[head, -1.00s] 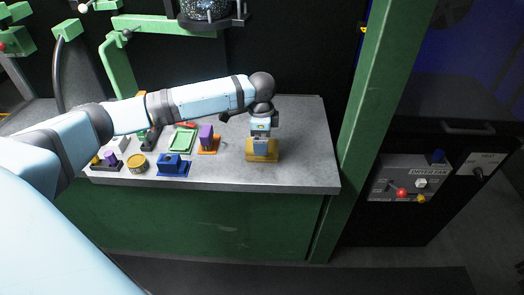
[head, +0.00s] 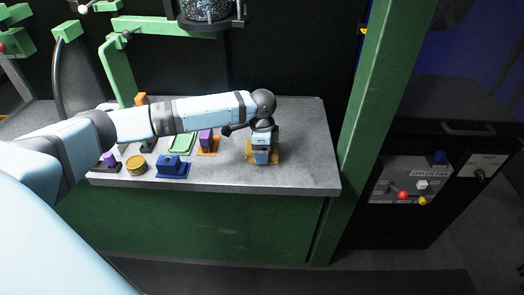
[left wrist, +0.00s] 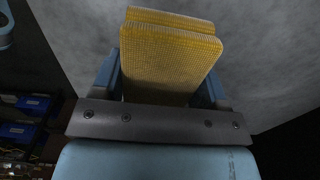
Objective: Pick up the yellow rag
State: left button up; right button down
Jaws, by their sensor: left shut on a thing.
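The yellow rag (head: 249,156) lies on the grey workbench (head: 305,165), right of the other small items in the head view. In the left wrist view the yellow rag (left wrist: 170,60) is a folded, textured stack between the two blue fingers. My left gripper (head: 262,160) is over the rag and points down at it. It also shows in the left wrist view (left wrist: 162,85), shut on the rag. The gripper hides part of the rag in the head view. I cannot tell whether the rag is clear of the bench. My right gripper is not in view.
A blue block (head: 172,167), a yellow tin (head: 137,165), a purple block on an orange base (head: 207,146) and a green tray (head: 182,144) stand left of the rag. A green post (head: 360,130) rises at the bench's right end. The bench's right part is clear.

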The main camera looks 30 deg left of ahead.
pick_arm(q)
notch_tip(320, 180, up, 20)
jog(key=p, duration=0.2)
